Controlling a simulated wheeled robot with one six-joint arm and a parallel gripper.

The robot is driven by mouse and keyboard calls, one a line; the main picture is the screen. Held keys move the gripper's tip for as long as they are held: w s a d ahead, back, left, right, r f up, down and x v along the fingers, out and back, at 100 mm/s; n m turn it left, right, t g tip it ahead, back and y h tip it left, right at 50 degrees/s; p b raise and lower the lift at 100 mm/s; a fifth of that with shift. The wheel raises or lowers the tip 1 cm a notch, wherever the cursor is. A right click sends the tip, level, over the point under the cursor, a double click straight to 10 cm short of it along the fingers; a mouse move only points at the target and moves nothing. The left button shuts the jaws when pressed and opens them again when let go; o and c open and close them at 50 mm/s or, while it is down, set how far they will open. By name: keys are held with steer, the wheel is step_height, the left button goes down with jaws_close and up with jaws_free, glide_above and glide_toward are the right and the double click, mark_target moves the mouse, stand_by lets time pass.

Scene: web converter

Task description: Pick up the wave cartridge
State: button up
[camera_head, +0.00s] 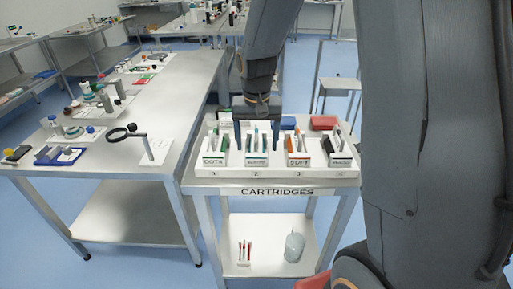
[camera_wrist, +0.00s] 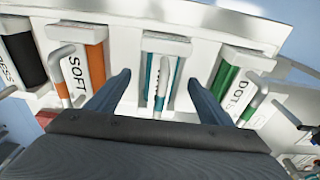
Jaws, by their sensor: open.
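The teal-marked cartridge stands in slot 2 of the white rack (camera_head: 205,172), between the green one and the orange one; its label is too small to read surely, but it is likely the wave cartridge (camera_wrist: 152,75). It has a pale bar handle. My gripper (camera_wrist: 160,82) is open, with one finger on each side of this handle in the wrist view. In the head view my gripper (camera_head: 256,137) is over slot 2, fingers pointing down. Whether the fingers touch the handle cannot be told.
The green DOTS cartridge (camera_wrist: 226,82) and orange SOFT cartridge (camera_wrist: 97,66) stand close outside my fingers. A black cartridge (camera_wrist: 24,58) is beyond SOFT. Red (camera_head: 323,122) and blue (camera_head: 287,122) items lie behind. A steel bench (camera_head: 170,105) with tools stands left.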

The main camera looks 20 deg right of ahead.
steer(key=shift+f, duration=0.4)
steer(key=shift+w, duration=0.1)
steer(key=c, duration=1.5)
